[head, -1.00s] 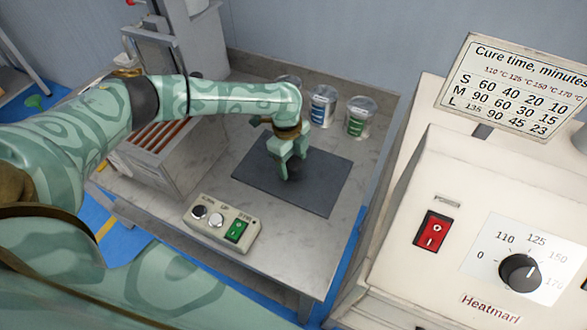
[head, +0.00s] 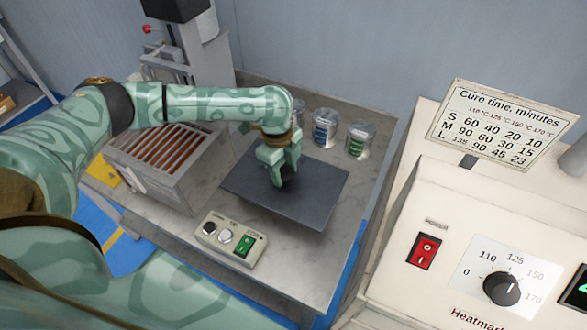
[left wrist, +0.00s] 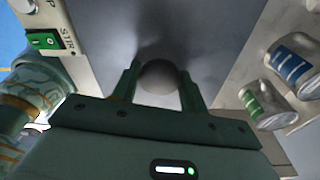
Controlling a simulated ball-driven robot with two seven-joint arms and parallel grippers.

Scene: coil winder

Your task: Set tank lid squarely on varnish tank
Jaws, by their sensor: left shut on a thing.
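The tank lid (head: 312,199) is a flat dark grey rectangular plate with a dark round knob. My left gripper (head: 284,177) points down at its middle and is shut on the knob. In the left wrist view the rounded knob (left wrist: 159,77) sits between the two fingers, with the lid (left wrist: 165,25) spread out below. The lid looks level, over the bench; the exact gap beneath it is hard to tell. A grey metal box (head: 158,183) with coppery slats in its open top, apparently the varnish tank, stands left of the lid. My right gripper is not in view.
A switch box (head: 225,248) with a green switch sits in front of the lid. Cans with blue (head: 325,128) and green (head: 360,140) labels stand behind it. A grey machine (head: 180,55) stands behind the slatted box. A cream heater cabinet (head: 440,215) bounds the right.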

